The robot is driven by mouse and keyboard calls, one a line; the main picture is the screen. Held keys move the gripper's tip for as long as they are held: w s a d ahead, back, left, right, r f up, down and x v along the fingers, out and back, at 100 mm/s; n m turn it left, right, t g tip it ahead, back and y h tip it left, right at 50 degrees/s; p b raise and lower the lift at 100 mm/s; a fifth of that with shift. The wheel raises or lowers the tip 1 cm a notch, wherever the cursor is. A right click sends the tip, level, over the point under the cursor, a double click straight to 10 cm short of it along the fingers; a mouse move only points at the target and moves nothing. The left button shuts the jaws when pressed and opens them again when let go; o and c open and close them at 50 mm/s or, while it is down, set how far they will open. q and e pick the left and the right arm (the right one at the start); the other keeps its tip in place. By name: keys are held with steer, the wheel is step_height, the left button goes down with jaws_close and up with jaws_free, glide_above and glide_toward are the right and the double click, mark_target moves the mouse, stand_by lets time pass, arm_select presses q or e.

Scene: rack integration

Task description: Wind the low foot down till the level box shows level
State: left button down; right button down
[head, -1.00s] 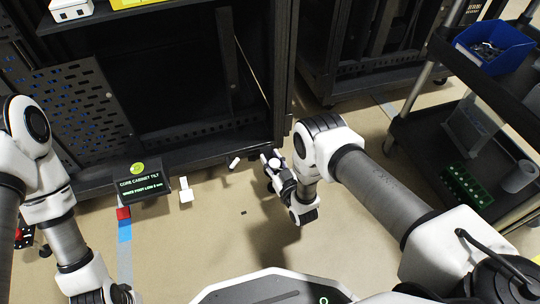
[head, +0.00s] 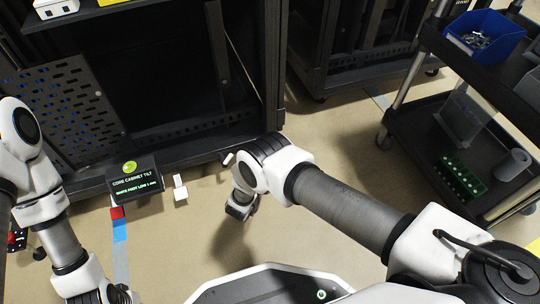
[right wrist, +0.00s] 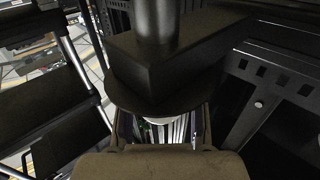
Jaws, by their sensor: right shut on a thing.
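The level box (head: 134,180) is a small black display on the floor before the cabinet (head: 180,150). It has a round yellow-green mark and reads core cabinet tilt, white foot low; the last number looks like 1 mm but is small. In the right wrist view my right gripper (right wrist: 158,140) is shut on the white foot (right wrist: 172,119), just under a dark disc and bracket (right wrist: 165,62). Only a pale sliver of the foot shows.
A small white piece (head: 228,158) shows at the cabinet's lower edge, and a white block (head: 180,187) lies beside the level box. A black cart (head: 430,140) with a blue bin (head: 486,38) stands at the right. Floor in front is mostly clear.

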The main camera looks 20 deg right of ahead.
steer(key=shift+s+d+f+m+g+h+b, duration=0.1)
steer(key=shift+s+m+g+h+b, duration=0.1)
steer(key=shift+m+g+h+b, duration=0.55)
steer(key=shift+s+m+g+h+b, duration=0.15)
steer(key=shift+m+g+h+b, duration=0.15)
steer(key=shift+m+g+h, duration=0.75)
steer(key=shift+n+y, duration=0.3)
steer(key=shift+y, duration=0.1)
steer(key=c, duration=1)
jaws_free()
steer(key=shift+w, duration=0.1)
